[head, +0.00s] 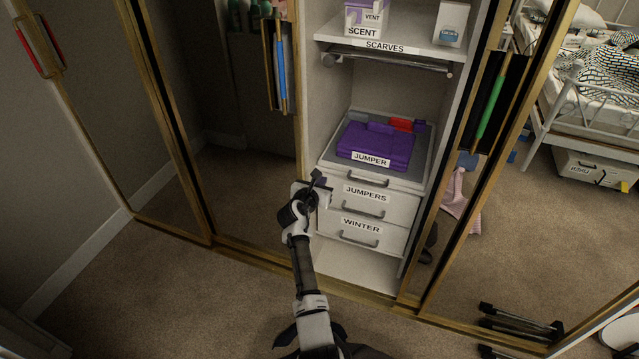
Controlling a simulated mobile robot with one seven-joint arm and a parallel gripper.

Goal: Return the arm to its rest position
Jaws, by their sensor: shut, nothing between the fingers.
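My arm rises from the bottom middle of the head view and reaches forward to the wardrobe. My gripper (318,180) is at its end, shut and empty, in front of the left side of the drawer unit. It appears just left of the top drawer's handle (367,180); I cannot tell whether it touches the unit. A purple folded jumper (378,143) with a "JUMPER" label lies in the open-topped tray (424,150) above the drawers.
Drawers labelled "JUMPERS" (395,207) and "WINTER" (387,238) appear shut. A "SCARVES" shelf (420,52) with boxes is above. Gold-framed mirrored doors (215,150) flank the opening. Carpet (150,290) at the lower left is clear. Dark bars (520,325) lie at the lower right.

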